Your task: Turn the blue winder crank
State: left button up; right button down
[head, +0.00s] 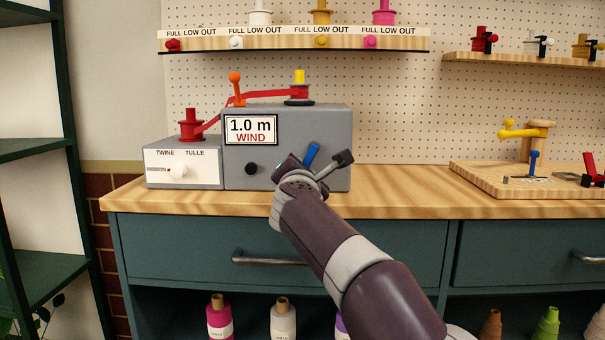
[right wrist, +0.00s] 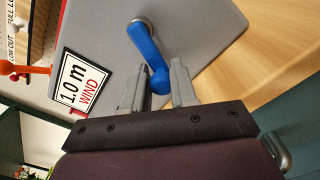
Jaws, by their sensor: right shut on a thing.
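The grey winder box (head: 330,125) stands on the wooden counter, its display reading 1.0 m WIND. The blue crank (head: 311,154) is on its front face, partly hidden by my right gripper (head: 318,172). In the right wrist view the blue crank (right wrist: 147,45) runs from its pivot to a rounded knob end between the fingers of my right gripper (right wrist: 162,85). The gripper is shut on that knob end. My left gripper is not in view.
An orange lever (head: 235,85) and a red ribbon (head: 268,94) are on top of the winder. A wooden board with a yellow-handled device (head: 525,130) stands at right. The counter (head: 400,195) between is clear.

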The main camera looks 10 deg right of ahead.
jog(key=shift+d, duration=0.1)
jog(key=c, duration=0.9)
grip_release()
jog(key=shift+s+d, duration=0.1)
jog(key=shift+c, duration=0.2)
jog(key=shift+s, duration=0.15)
jog(key=b+v, duration=0.1)
jog(key=v, duration=1.1)
jog(key=shift+s, duration=0.15)
